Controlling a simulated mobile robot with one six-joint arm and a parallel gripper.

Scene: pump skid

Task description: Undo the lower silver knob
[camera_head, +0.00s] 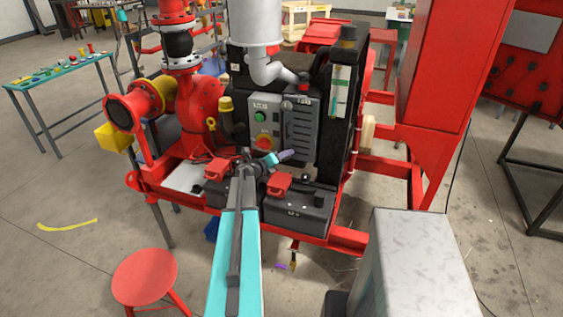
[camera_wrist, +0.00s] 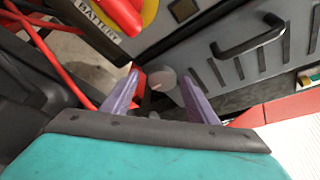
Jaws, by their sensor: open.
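A round silver knob (camera_wrist: 161,79) sits low on the grey cabinet, just beyond and between my fingertips in the wrist view. In the head view my gripper (camera_head: 287,155) is in front of the lower part of the grey control cabinet (camera_head: 298,124). The lower knob cannot be made out there.
A red switch on a yellow plate (camera_wrist: 148,12) and a BATTERY label (camera_wrist: 98,18) lie up and left of the fingers. A black handle (camera_wrist: 247,38) sticks out at right. Black batteries (camera_head: 298,212) with red caps stand below my gripper. Red cables (camera_wrist: 40,45) run at left.

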